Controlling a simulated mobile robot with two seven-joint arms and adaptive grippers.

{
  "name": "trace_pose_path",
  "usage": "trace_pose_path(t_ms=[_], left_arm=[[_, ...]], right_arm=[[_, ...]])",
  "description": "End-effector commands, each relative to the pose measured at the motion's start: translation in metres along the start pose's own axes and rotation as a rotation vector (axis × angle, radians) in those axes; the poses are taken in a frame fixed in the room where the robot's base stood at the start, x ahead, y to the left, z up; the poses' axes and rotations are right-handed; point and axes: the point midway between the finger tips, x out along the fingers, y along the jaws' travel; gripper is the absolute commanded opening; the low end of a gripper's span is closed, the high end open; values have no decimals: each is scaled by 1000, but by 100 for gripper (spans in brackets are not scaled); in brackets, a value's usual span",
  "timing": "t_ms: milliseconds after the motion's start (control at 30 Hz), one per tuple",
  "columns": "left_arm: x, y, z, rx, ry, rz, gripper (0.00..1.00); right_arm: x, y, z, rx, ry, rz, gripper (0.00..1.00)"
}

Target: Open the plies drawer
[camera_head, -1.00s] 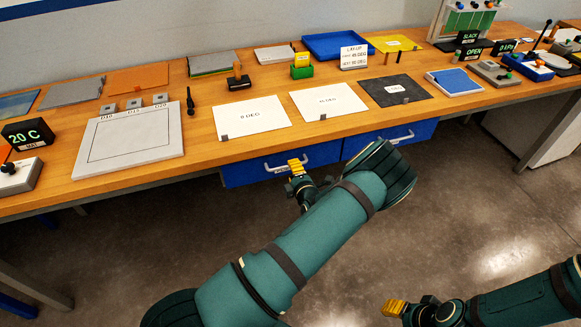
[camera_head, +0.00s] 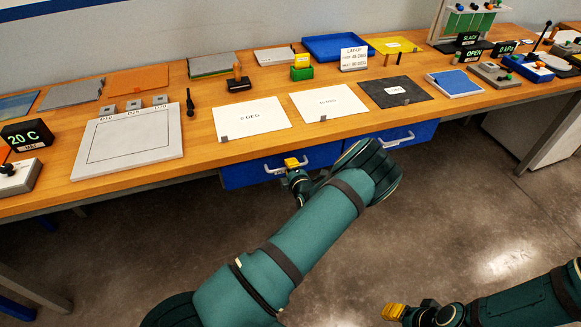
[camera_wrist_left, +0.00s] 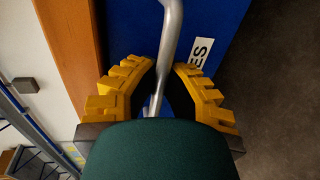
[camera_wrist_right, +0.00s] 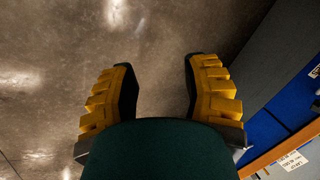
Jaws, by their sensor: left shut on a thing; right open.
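The blue plies drawer (camera_head: 240,176) hangs under the bench at the left of two drawers and looks closed. Its light metal handle (camera_head: 270,169) runs across the front. In the left wrist view the handle (camera_wrist_left: 171,40) passes between the yellow fingers, next to a white label (camera_wrist_left: 201,52) of which "ES" shows. My left gripper (camera_head: 292,163) is shut on this handle. My left forearm hides part of the space between the drawers. My right gripper (camera_head: 393,312) is open and empty over the floor, well away from the bench; its spread fingers show in the right wrist view (camera_wrist_right: 160,85).
A second blue drawer (camera_head: 420,131) with its own handle is to the right. The wooden bench top (camera_head: 200,160) above holds white sheets, a black sheet (camera_head: 396,92) and a grey plate (camera_head: 130,142). The concrete floor (camera_head: 470,200) in front is clear.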

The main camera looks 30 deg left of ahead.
Motion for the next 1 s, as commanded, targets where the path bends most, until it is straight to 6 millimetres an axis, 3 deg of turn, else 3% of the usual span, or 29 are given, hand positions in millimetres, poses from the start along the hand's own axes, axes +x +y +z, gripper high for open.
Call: trace_pose_path(t_ms=[167,367,700,1000], left_arm=[[-7,-1,0,2,-1,-1,0],[-35,-5,1,4,-3,-3,0],[-122,-23,1,4,-4,-3,0],[-204,-41,0,3,-3,-1,0]], right_arm=[[-3,-1,-1,1,2,0,47],[-14,-6,-5,3,11,1,47],[-40,-15,-17,11,37,4,47],[-50,-19,-23,15,50,5,47]])
